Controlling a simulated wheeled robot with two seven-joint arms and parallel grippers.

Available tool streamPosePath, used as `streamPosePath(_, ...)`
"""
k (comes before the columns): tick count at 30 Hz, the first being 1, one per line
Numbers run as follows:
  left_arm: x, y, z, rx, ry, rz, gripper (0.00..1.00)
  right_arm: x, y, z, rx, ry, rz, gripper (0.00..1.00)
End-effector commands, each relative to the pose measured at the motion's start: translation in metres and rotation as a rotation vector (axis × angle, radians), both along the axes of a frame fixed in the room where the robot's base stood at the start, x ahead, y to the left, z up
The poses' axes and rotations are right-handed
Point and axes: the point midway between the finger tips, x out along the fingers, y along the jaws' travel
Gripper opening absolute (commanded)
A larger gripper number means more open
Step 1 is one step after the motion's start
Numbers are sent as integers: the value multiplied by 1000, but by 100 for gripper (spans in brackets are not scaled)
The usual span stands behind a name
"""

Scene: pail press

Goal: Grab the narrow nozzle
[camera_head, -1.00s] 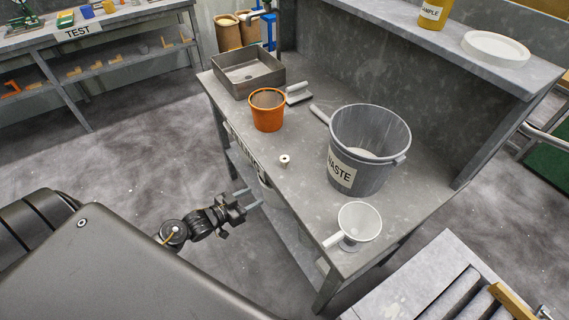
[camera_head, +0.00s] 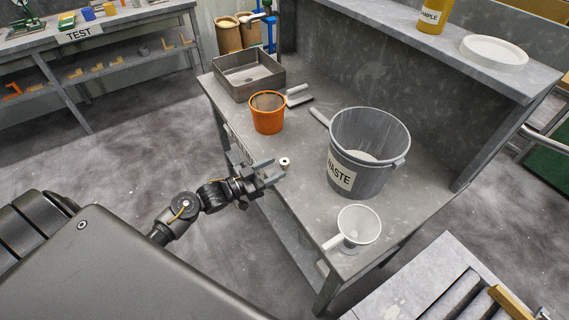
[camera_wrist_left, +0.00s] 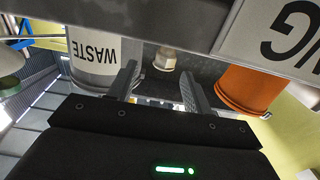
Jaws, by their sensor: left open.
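The narrow nozzle, a small pale cylinder with a dark hole in its top (camera_head: 285,162), stands on the grey bench near its front edge. In the left wrist view the nozzle (camera_wrist_left: 165,60) shows beyond and between the two fingers. My left gripper (camera_head: 277,172) is at the bench's front edge, open and empty, its fingertips close to the nozzle. The fingers also show in the left wrist view (camera_wrist_left: 158,82). Whether they touch the nozzle I cannot tell. My right gripper is not in view.
An orange pot (camera_head: 267,112) stands behind the nozzle, and a grey WASTE pail (camera_head: 370,130) to its right. A white funnel (camera_head: 360,224) stands at the bench's near right corner. A grey tray (camera_head: 248,88) and a scoop (camera_head: 298,97) lie at the back.

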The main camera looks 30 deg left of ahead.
Motion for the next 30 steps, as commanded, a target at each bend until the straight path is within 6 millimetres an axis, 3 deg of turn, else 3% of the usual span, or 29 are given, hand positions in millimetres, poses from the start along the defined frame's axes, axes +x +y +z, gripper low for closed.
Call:
streamPosePath(12, 43, -18, 2, -2, 0, 1, 50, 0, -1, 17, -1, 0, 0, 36)
streamPosePath(21, 47, -21, 0, 0, 0, 1, 50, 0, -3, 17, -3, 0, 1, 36)
streamPosePath(30, 47, -21, 0, 0, 0, 1, 13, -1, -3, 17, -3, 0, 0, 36)
